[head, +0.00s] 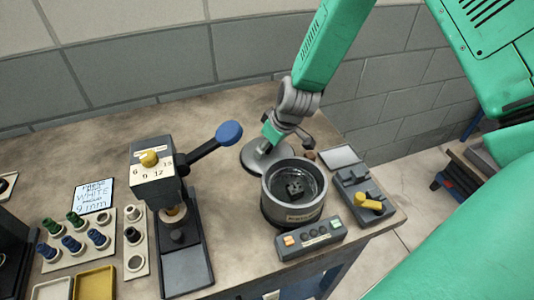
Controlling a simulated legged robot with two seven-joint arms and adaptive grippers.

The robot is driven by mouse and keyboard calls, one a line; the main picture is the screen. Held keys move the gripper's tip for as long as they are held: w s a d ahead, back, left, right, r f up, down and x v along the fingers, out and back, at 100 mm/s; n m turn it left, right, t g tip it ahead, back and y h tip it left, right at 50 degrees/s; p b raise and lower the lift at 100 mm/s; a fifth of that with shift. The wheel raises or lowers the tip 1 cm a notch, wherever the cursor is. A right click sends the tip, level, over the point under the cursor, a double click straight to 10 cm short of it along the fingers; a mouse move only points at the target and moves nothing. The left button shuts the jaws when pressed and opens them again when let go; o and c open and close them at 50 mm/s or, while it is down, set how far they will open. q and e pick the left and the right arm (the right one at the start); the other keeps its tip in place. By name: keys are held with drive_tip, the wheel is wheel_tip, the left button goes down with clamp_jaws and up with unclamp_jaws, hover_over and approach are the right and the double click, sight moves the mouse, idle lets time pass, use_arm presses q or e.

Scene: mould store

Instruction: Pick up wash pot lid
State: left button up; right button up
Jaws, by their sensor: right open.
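The wash pot lid (257,161) is a flat grey disc lying on the bench just behind the wash pot. The wash pot (290,212) is a round grey and black vessel, open at the top, with a dark block-like piece (295,188) inside. My right gripper (283,142) is open and comes down from above over the lid. Its fingers are close to the lid's middle and hide part of it, including any knob. I cannot tell whether they touch it. My left gripper is not in view.
A press with a dial (150,158) and a blue-knobbed lever (228,133) stands left of the lid. A control box (312,240) sits before the pot, a yellow-handled device (356,192) to its right. Trays of coloured pegs (75,240) lie far left. The bench behind the press is clear.

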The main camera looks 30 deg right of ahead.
drive_tip(key=shift+s, duration=0.1)
clamp_jaws()
drive_tip(key=shift+r, duration=0.15)
